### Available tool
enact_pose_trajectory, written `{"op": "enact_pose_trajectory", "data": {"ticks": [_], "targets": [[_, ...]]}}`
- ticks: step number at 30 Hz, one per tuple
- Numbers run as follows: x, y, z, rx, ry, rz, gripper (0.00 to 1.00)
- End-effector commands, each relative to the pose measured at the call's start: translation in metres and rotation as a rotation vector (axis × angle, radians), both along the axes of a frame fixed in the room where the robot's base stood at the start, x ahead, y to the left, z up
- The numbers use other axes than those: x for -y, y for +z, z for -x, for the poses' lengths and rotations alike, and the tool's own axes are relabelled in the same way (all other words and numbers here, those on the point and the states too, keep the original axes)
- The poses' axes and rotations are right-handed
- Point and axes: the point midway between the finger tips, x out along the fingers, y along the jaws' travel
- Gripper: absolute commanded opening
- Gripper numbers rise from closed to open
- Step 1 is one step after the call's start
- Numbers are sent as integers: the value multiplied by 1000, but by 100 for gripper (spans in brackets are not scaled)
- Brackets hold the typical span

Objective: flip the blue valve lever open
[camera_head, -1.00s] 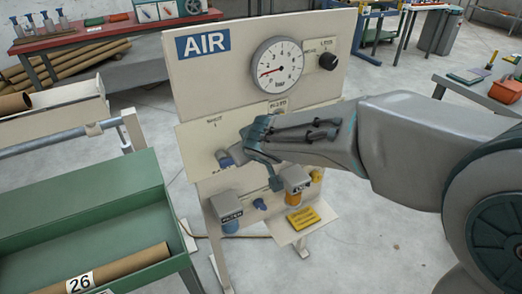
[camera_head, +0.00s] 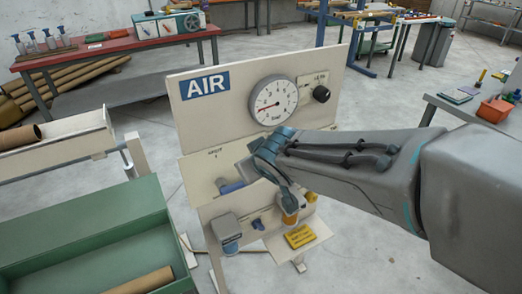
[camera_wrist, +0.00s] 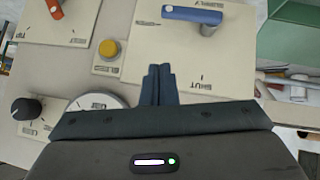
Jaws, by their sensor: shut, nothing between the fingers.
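The blue valve lever (camera_wrist: 192,15) lies crosswise near the top of the wrist view, on a cream panel plate (camera_wrist: 205,62) with upside-down lettering. In the head view the blue lever (camera_head: 231,187) shows partly, low on the air panel and left of my gripper. My gripper (camera_wrist: 158,82) is shut and empty, its fingers together over the plate. The fingertips look apart from the lever, with a gap in the wrist picture.
The air panel (camera_head: 330,75) carries a pressure gauge (camera_head: 273,104) and a black knob (camera_head: 321,94). The wrist view also shows a yellow button (camera_wrist: 108,49) and an orange-red lever (camera_wrist: 55,8). A filter (camera_head: 226,228) and a yellow tag (camera_head: 300,236) sit below. A green bin (camera_head: 90,235) stands left.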

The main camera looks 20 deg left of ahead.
Motion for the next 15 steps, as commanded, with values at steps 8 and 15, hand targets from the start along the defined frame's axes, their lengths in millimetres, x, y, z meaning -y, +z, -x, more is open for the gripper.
{"op": "enact_pose_trajectory", "data": {"ticks": [8, 15], "targets": [[12, 16, 9, 0, -1, 0, 0], [12, 15, 9, 0, -1, -1, 0]]}}
